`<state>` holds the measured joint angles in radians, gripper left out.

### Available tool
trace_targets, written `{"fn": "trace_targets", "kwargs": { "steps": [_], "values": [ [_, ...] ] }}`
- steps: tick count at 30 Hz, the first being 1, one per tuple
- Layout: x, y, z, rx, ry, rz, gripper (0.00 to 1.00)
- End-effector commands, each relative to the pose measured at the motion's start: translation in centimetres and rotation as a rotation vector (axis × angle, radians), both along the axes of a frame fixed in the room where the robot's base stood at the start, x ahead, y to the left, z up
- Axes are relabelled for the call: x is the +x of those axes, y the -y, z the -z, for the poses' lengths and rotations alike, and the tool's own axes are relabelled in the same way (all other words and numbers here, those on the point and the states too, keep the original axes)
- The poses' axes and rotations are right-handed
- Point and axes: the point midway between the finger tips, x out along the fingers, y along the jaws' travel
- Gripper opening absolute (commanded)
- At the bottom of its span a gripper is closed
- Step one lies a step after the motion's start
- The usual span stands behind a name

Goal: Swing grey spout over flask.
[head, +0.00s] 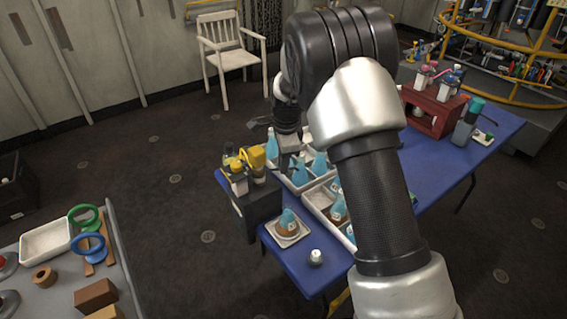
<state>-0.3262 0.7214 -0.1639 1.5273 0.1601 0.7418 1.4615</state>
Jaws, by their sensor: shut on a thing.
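My gripper (286,158) points down over the near left part of the blue table. It is shut on a small grey part that looks like the grey spout; my arm and its small size hide the detail. To its left a dark stand (262,205) holds bottles with yellow pump heads (253,158). Blue flasks (319,164) stand in a white tray to the right of and below the gripper. Another blue and brown flask (287,220) stands in a square white dish (293,236) at the near corner. I cannot tell which flask lies under the spout.
A second white tray (315,200) with flasks is partly hidden by my arm. A small white-topped item (316,257) stands near the table edge. A red stand (433,110) with pump bottles and a tall teal-topped bottle (466,125) are at the far right. A grey workbench (70,285) is at left.

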Motion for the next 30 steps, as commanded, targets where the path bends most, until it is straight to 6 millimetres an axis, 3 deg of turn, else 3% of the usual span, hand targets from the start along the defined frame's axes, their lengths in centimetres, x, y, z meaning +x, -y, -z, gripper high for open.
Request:
{"fn": "trace_targets", "kwargs": {
  "steps": [17, 30],
  "values": [
    [-0.6, 0.0, -0.2, 0.0, 0.001, 0.072, 0.0],
    [-3.3, -0.3, -0.4, -0.003, 0.001, 0.428, 0.0]
  ]
}}
